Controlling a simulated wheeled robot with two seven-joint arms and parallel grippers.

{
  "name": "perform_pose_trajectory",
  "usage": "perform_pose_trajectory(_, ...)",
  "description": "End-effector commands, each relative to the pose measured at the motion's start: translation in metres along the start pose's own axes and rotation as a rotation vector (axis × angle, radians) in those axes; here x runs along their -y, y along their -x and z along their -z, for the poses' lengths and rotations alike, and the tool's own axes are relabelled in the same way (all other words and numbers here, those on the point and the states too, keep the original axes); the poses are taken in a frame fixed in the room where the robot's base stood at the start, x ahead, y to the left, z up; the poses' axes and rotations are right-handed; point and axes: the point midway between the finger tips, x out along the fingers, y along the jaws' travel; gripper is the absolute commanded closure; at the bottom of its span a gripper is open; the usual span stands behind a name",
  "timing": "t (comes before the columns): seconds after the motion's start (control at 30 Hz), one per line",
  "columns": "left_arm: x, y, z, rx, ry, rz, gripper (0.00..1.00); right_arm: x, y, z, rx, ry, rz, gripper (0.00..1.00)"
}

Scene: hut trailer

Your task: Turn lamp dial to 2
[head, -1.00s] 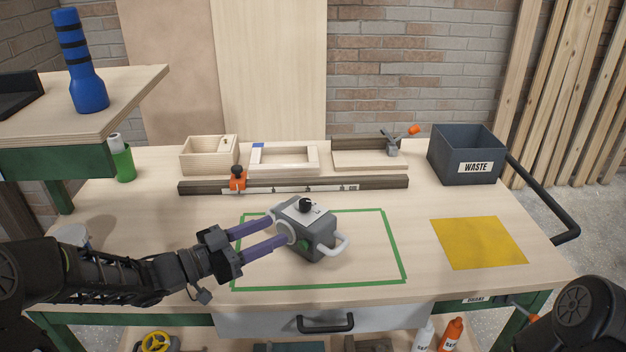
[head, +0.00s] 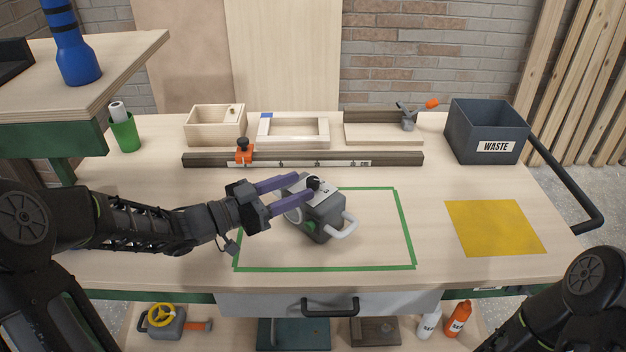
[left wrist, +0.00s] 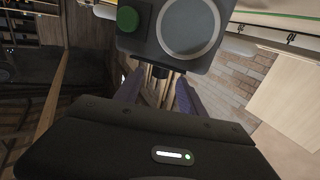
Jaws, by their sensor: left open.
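The lamp (head: 322,224) is a grey box with a light handle, standing inside the green tape outline. Its black dial (head: 313,183) sits on a pale plate on top; the dial's setting is too small to read. My left gripper (head: 304,187) is open, its two purple fingers reaching in from the left over the lamp's top, with the tips close to the dial on either side. Contact cannot be told. My right gripper is out of view.
A dark rail with an orange clamp (head: 244,152) lies behind the lamp, with wooden trays beyond. A waste bin (head: 487,130) stands at the back right. A yellow sheet (head: 495,228) lies on the right. The bench between lamp and sheet is clear.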

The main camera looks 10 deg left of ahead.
Motion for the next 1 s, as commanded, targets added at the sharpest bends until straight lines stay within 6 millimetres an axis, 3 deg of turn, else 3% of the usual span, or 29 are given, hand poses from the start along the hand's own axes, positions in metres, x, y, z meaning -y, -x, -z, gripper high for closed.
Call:
perform_pose_trajectory(0.3,-0.001,-0.044,0.0,-0.001,0.0,-0.002,0.53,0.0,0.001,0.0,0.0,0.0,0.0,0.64)
perform_pose_trajectory(0.63,0.0,-0.048,0.0,0.001,0.001,0.0,0.53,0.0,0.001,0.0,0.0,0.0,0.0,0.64)
perform_pose_trajectory(1.0,0.0,-0.048,0.0,0.0,0.0,0.0,0.82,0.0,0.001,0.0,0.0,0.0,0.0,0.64)
